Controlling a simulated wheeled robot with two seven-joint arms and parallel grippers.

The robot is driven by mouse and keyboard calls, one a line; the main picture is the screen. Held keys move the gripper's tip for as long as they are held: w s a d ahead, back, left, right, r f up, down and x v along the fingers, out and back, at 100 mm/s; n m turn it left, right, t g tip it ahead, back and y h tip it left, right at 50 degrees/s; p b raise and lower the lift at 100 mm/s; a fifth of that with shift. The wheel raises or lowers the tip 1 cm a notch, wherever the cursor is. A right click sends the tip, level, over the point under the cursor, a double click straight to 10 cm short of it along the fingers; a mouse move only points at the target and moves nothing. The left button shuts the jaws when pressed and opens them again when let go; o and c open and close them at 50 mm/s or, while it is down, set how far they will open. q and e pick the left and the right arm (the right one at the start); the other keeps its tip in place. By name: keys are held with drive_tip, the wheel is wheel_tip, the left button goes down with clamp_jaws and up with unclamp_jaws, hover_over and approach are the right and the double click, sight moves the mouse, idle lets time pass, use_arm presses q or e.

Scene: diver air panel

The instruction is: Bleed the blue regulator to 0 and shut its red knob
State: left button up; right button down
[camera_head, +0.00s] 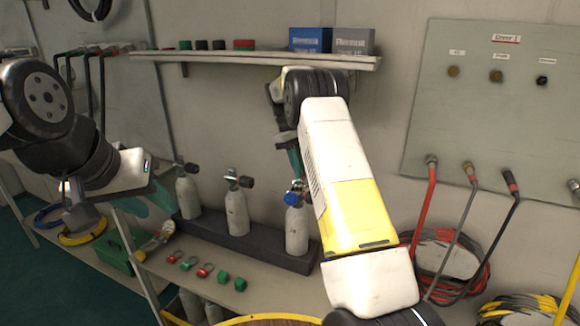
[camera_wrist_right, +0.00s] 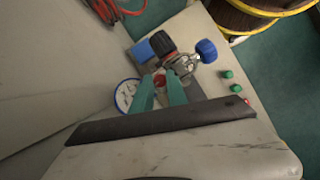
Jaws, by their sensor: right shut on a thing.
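My right gripper (camera_wrist_right: 161,84) is shut on a red knob (camera_wrist_right: 160,80) in the right wrist view, with its teal fingers on either side. The knob sits by a regulator with a blue body (camera_wrist_right: 143,50) and a white-faced, blue-rimmed gauge (camera_wrist_right: 125,96). The gauge is too small to read. A black knob (camera_wrist_right: 162,42) and a blue knob (camera_wrist_right: 207,50) are beyond the fingertips. In the head view, the right gripper (camera_head: 296,168) points down above the cylinder (camera_head: 297,228) with the blue knob; my arm hides the regulator. My left gripper (camera_head: 150,200) is open and empty at left.
Two other grey cylinders (camera_head: 188,197) stand in the dark rack (camera_head: 240,240) on the bench. Green and red caps (camera_head: 204,270) lie in front. The shelf (camera_head: 230,57) holds boxes and knobs. Hoses hang from the right wall panel (camera_head: 500,110).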

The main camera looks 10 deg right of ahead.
drive_tip(key=shift+m, duration=0.6)
drive_tip(key=c, duration=1.3)
unclamp_jaws()
